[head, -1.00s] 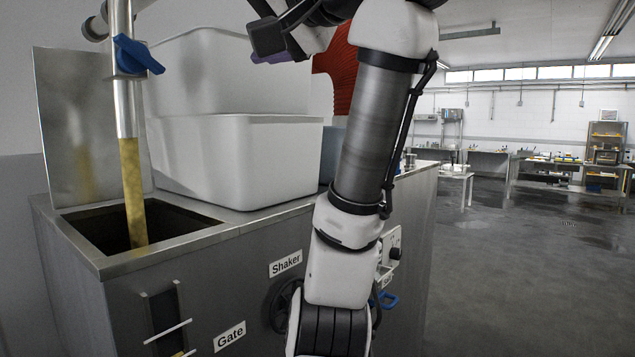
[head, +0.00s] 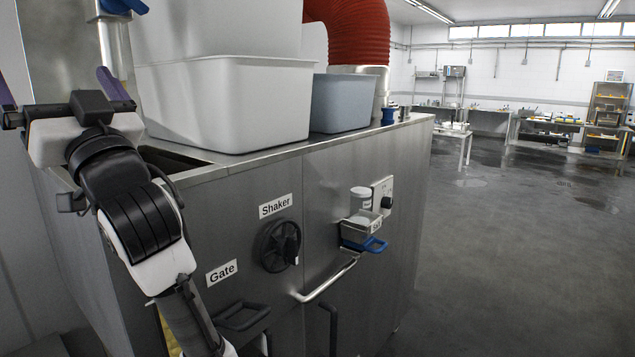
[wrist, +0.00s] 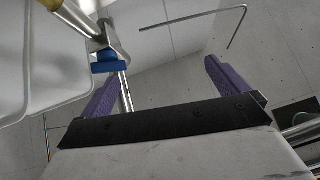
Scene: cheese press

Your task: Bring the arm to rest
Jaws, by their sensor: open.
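My gripper (head: 52,78) is at the left of the head view, beside the metal pipe and in front of the hopper opening. Its two purple fingers (wrist: 160,72) are spread apart in the wrist view, with nothing between them. My arm reaches up to it from the bottom left of the head view. The pipe's blue valve handle (head: 124,5) is above the gripper in the head view. This handle also shows near the left finger in the wrist view (wrist: 108,66); I cannot tell whether they touch.
A white tub (head: 225,105) and a grey-blue tub (head: 341,103) stand on the steel machine. Open floor (head: 520,260) lies to the right.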

